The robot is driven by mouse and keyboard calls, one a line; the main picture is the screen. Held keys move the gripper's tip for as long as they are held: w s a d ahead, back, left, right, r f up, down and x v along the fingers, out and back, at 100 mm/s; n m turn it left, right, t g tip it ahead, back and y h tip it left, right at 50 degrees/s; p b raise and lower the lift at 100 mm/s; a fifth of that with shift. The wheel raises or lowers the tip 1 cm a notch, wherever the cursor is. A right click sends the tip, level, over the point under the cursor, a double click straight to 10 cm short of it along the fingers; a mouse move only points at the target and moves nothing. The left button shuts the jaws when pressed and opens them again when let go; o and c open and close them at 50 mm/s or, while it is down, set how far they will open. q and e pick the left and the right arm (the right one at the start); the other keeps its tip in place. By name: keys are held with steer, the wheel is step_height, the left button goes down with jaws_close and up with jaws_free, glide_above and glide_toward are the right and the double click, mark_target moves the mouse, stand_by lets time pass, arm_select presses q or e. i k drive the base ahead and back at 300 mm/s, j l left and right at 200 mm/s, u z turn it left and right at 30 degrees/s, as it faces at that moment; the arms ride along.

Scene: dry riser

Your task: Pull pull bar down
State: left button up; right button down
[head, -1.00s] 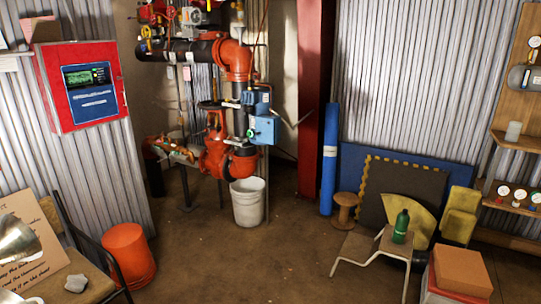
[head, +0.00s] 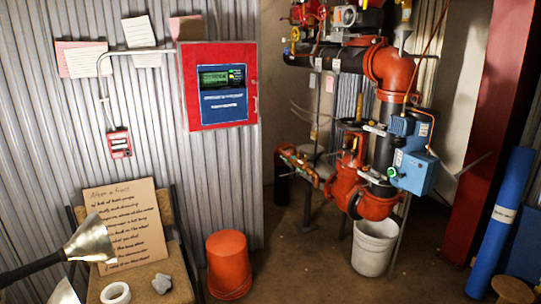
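A small red box with a white band across its front, which looks like the pull station with the pull bar (head: 119,143), is mounted on the corrugated wall at the left. A grey conduit (head: 103,82) runs into its top. The bar is small here, and I cannot tell its exact position.
A red and blue control panel (head: 218,86) hangs to the right of the box. Red pipework (head: 391,70) stands at the right.

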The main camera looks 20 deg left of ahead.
mark_target(123, 143)
steer(key=i+u, duration=0.25)
steer(key=u, duration=0.2)
steer(key=i+u, duration=0.25)
steer(key=u, duration=0.15)
steer(key=i+u, duration=0.2)
steer(key=u, duration=0.25)
steer(key=i+u, duration=0.2)
steer(key=u, duration=0.25)
steer(key=i+l+u, duration=0.1)
steer(key=u, duration=0.35)
steer(key=i+l+u, duration=0.15)
steer(key=i+u, duration=0.15)
steer(key=u, duration=0.15)
